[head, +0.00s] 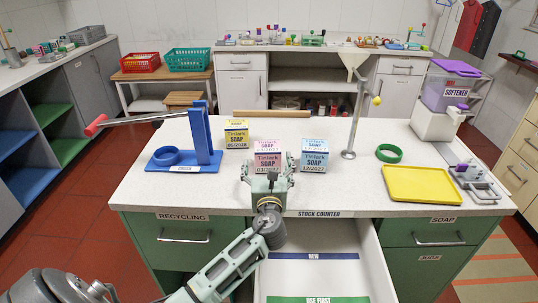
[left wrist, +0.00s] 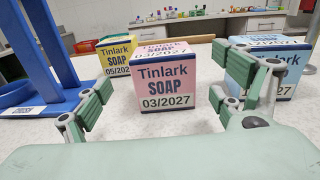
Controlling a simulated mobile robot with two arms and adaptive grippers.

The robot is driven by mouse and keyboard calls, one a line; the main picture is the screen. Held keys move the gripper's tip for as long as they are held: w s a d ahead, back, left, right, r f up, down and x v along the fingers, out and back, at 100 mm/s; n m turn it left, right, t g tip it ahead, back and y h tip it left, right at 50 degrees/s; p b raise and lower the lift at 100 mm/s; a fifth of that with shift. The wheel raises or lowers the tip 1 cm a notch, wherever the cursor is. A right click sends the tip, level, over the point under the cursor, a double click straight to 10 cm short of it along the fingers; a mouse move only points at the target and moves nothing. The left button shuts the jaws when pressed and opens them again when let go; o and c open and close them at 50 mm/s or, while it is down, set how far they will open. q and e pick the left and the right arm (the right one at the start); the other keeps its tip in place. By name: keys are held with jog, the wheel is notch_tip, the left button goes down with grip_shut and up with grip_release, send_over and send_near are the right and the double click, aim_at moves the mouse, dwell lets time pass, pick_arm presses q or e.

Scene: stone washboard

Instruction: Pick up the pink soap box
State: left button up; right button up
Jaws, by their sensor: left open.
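The pink soap box (head: 267,149) stands upright on the counter, between a yellow soap box (head: 237,134) and a blue soap box (head: 313,153). In the left wrist view the pink box (left wrist: 165,77) faces me, reading "Tinlark SOAP 03/2027". My left gripper (head: 268,172) is open in front of the pink box, with its fingers spread left and right. In the left wrist view the left gripper (left wrist: 163,105) shows nothing between its fingertips but the view of the box beyond; its right finger overlaps the blue box (left wrist: 277,72). My right gripper is not in view.
A blue press (head: 203,140) with a red-handled lever stands left of the boxes. A metal stand (head: 355,120), a green ring (head: 389,153) and a yellow tray (head: 422,184) are to the right. An open drawer (head: 314,270) lies below the counter's front edge.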

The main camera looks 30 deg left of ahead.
aim_at(268, 151)
pick_arm(q)
jog(key=shift+x, duration=0.95)
jog(key=x, duration=0.4)
jog(key=shift+w+f, duration=0.2)
jog(key=shift+w, duration=0.25)
jog(key=shift+w+a+f, duration=0.1)
jog(key=shift+w+a, duration=0.2)
jog(key=shift+w, duration=0.05)
jog(key=shift+s, duration=0.1)
jog(key=c, duration=1.5)
pick_arm(e)
jog(key=shift+r, duration=0.25)
